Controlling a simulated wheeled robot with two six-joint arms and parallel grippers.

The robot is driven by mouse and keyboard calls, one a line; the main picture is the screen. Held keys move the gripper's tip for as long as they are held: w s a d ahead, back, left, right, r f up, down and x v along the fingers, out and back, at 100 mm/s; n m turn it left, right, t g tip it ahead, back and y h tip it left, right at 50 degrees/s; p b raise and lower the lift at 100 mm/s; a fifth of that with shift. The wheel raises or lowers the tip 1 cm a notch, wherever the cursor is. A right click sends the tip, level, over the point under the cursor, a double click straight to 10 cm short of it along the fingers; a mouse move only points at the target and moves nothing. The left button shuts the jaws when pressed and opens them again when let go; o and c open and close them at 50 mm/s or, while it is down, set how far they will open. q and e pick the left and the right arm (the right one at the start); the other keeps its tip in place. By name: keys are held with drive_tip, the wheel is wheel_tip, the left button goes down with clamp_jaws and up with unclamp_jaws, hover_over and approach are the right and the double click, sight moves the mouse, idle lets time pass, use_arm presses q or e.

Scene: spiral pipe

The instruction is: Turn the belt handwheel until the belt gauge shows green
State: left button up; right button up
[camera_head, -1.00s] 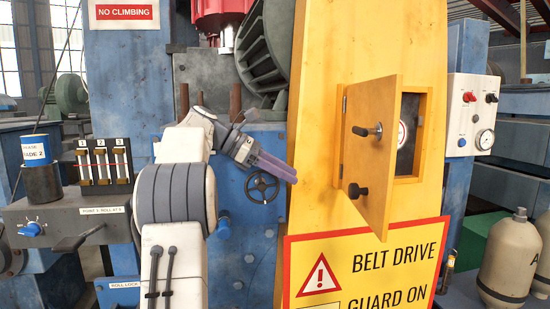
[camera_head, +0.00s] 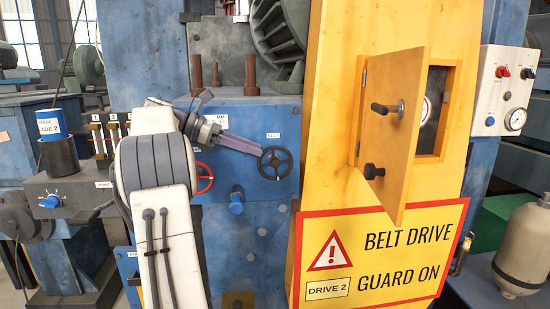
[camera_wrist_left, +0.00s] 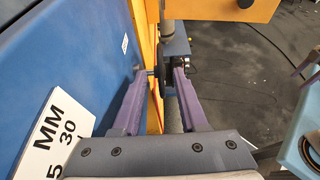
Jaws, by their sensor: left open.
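A black handwheel (camera_head: 275,163) stands on the blue panel left of the yellow guard; a small label above it is too small to read surely. My left gripper (camera_head: 258,149) is open, its purple fingertips at the wheel's upper left rim. In the left wrist view, a dark edge-on shape, apparently the wheel (camera_wrist_left: 164,75), lies between the spread fingertips (camera_wrist_left: 160,72); firm contact cannot be told. A round red-edged dial or sign (camera_head: 426,110) shows partly inside the open box on the guard; I cannot read it.
The box's yellow door (camera_head: 393,135) stands open, sticking out right of the wheel. A red handwheel (camera_head: 204,178) is partly hidden behind my left arm. A blue knob (camera_head: 236,201) sits below. A white panel with a round gauge (camera_head: 515,119) is at right.

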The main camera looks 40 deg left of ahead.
sight(265, 150)
use_arm(q)
drive_tip(key=x, duration=0.3)
drive_tip(key=p+x, duration=0.1)
drive_tip(key=x, duration=0.1)
drive_tip(key=shift+d+r, duration=0.1)
drive_tip(key=shift+r, duration=0.2)
drive_tip(key=shift+x, duration=0.85)
drive_tip(key=shift+f, duration=0.15)
clamp_jaws()
